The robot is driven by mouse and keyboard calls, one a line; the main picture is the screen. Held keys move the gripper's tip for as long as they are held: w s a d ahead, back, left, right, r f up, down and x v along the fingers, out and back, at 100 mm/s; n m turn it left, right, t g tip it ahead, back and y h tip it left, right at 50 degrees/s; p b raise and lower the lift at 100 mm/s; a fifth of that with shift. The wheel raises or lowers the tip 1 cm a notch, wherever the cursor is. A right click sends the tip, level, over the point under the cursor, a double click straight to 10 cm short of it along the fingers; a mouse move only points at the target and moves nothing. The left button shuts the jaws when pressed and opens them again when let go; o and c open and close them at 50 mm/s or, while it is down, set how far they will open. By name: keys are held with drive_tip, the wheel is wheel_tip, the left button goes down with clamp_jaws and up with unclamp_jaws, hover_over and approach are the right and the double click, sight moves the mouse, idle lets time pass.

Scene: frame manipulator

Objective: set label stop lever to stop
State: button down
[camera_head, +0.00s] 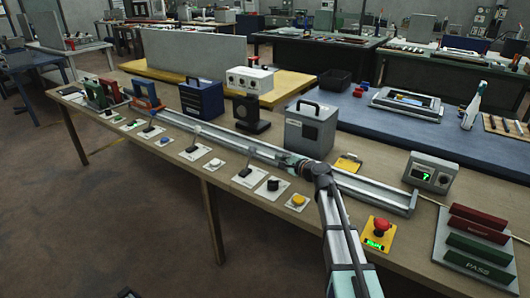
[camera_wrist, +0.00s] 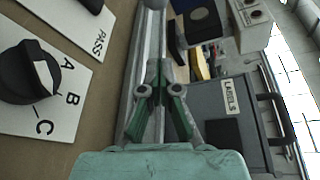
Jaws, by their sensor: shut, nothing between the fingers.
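A white plate marked PASS (camera_wrist: 94,40) with a black handle (camera_wrist: 93,4) shows at the top left of the wrist view, partly cut off. In the head view this looks like the plate with a small dark lever (camera_head: 246,172) on the front of the bench. No STOP mark is readable, so I cannot confirm it is the label stop lever. My gripper (camera_head: 283,162) is above the metal rail, behind and right of that plate, apart from it. In the wrist view my gripper's green fingers (camera_wrist: 160,72) are shut and empty.
A plate lettered A, B, C with a black knob (camera_wrist: 28,75) lies beside the PASS plate. A grey box marked LABELS (camera_wrist: 232,108) stands behind the rail (camera_head: 240,146). A yellow button (camera_head: 298,200) and a red emergency button (camera_head: 381,226) are at the front right.

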sight(250, 158)
drive_tip(key=shift+s+d+f+m, duration=0.2)
drive_tip(key=shift+d+f+m, duration=0.05)
drive_tip(key=shift+d, duration=0.25)
drive_tip(key=shift+s+d+f+m, duration=0.2)
drive_tip(key=shift+d+f+m, duration=0.05)
drive_tip(key=shift+d, duration=0.2)
drive_tip(key=shift+w+a, duration=0.1)
drive_tip(key=p+x, duration=0.1)
drive_tip(key=x, duration=0.8)
drive_tip(key=shift+w+r+p, duration=0.1)
drive_tip(key=shift+w+p, duration=0.1)
drive_tip(key=shift+p, duration=0.2)
drive_tip(key=a, duration=0.2)
drive_tip(key=r+p, duration=0.1)
drive_tip(key=shift+s+a, duration=0.35)
drive_tip(key=shift+a, duration=0.05)
drive_tip(key=shift+s+a+r, duration=0.1)
drive_tip(key=shift+s+a, duration=0.05)
drive_tip(key=shift+a, duration=0.4)
